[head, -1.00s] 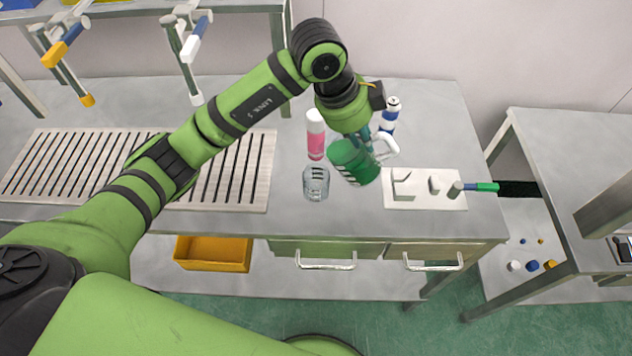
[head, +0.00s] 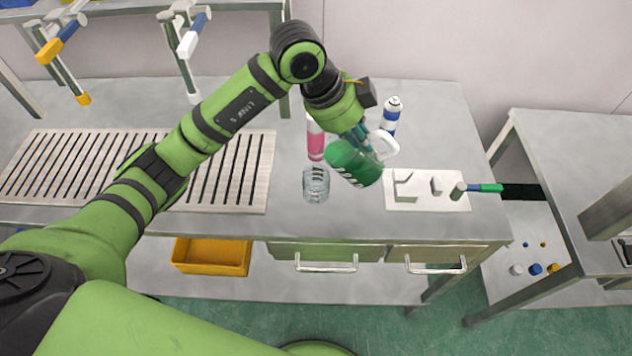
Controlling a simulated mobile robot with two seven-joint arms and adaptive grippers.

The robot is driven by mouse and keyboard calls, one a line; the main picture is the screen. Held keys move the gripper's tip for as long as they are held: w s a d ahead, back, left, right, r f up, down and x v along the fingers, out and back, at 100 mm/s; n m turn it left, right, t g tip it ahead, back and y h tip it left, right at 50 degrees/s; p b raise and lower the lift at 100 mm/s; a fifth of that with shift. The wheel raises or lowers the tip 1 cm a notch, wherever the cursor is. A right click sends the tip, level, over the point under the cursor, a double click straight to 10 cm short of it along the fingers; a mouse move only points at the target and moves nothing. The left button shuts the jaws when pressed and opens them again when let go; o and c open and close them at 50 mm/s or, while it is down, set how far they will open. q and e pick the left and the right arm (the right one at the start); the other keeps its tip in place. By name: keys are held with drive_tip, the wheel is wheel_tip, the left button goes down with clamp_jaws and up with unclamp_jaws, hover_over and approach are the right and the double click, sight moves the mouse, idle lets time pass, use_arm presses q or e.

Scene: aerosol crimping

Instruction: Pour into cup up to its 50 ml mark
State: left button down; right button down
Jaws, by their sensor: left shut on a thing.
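A clear cup (head: 316,186) with dark markings stands on the grey workbench, left of the white fixture plate. My left gripper (head: 366,143) is shut on a green jug (head: 353,165) with a white handle (head: 385,146). The jug is tilted, with its top to the left, close above and right of the cup. No stream is visible between jug and cup, and the liquid level in the cup is too small to tell. My right gripper is not in view.
A pink bottle with a white cap (head: 315,145) stands behind the cup, partly hidden by my arm. A blue and white can (head: 390,115) stands behind the jug. A white plate with small blocks (head: 428,200) lies right; a slatted rack (head: 235,175) lies left.

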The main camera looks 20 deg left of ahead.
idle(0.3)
use_arm(q)
drive_tip(key=shift+a+f+h+b, duration=0.15)
drive_tip(key=shift+h+b, duration=0.25)
drive_tip(key=shift+b, duration=0.25)
drive_tip(key=shift+a, duration=0.1)
drive_tip(key=shift+a+h+b, duration=0.1)
drive_tip(key=shift+h+b, duration=0.2)
drive_tip(key=shift+s+a, duration=0.1)
drive_tip(key=shift+a, duration=0.05)
idle(1.5)
drive_tip(key=shift+h, duration=0.3)
idle(0.7)
